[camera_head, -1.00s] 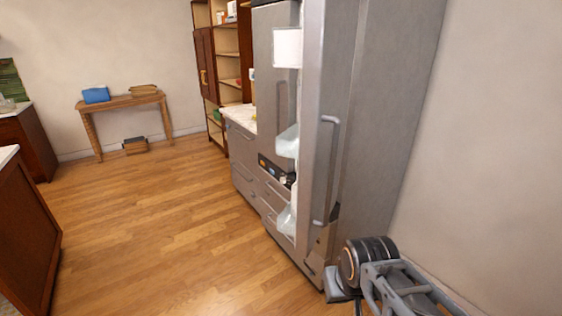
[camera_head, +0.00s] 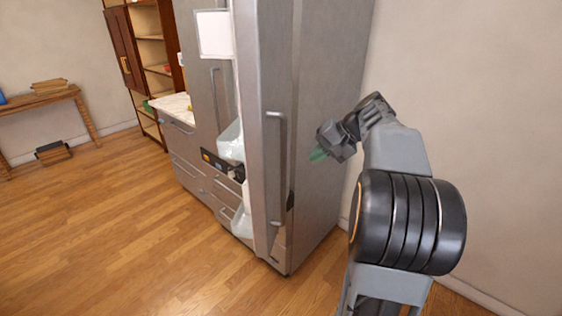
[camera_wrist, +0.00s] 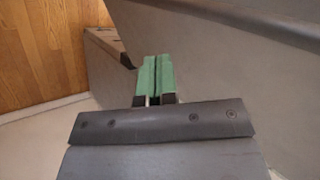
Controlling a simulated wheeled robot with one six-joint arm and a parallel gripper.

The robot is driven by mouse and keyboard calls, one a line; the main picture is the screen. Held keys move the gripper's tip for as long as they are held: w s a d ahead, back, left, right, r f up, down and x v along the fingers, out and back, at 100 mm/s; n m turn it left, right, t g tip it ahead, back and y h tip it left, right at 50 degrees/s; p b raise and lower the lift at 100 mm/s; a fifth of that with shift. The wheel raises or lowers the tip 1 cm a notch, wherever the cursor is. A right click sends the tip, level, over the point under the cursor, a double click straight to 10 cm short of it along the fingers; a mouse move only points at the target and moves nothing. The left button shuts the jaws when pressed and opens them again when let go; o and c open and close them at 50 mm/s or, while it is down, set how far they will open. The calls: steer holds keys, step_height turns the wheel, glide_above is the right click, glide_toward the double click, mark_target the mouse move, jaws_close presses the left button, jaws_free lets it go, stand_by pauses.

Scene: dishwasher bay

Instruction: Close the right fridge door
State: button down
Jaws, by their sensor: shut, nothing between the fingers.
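The right fridge door (camera_head: 262,60) is a grey metal panel with a long vertical handle (camera_head: 274,165). It stands open, swung out from the fridge, with white and clear shelf bins showing on its inner side. My gripper (camera_head: 317,155) is shut and empty, at the right of the door's outer face and in front of the grey fridge side. In the wrist view my green fingertips (camera_wrist: 155,75) are together, near a grey surface that I take for the fridge or its door. I cannot tell whether they touch it.
Grey drawers (camera_head: 200,180) and a pale countertop (camera_head: 175,108) stand left of the fridge. A wooden shelf unit (camera_head: 150,60) and a wooden table (camera_head: 45,100) are at the back. The wooden floor on the left is free. A bare wall (camera_head: 470,120) is close on the right.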

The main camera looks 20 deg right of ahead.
steer(key=d+r, duration=0.1)
steer(key=d, duration=0.1)
steer(key=p, duration=0.2)
glide_toward(273, 169)
steer(key=shift+y, duration=0.4)
steer(key=a+f, duration=0.1)
steer(key=w+f, duration=0.1)
steer(key=f, duration=0.1)
steer(key=a+f, duration=0.1)
steer(key=shift+w+a+f, duration=0.2)
steer(key=shift+a+f, duration=0.1)
steer(key=shift+f, duration=0.05)
steer(key=shift+w+a, duration=0.4)
steer(key=shift+a, duration=0.15)
steer(key=shift+t, duration=0.3)
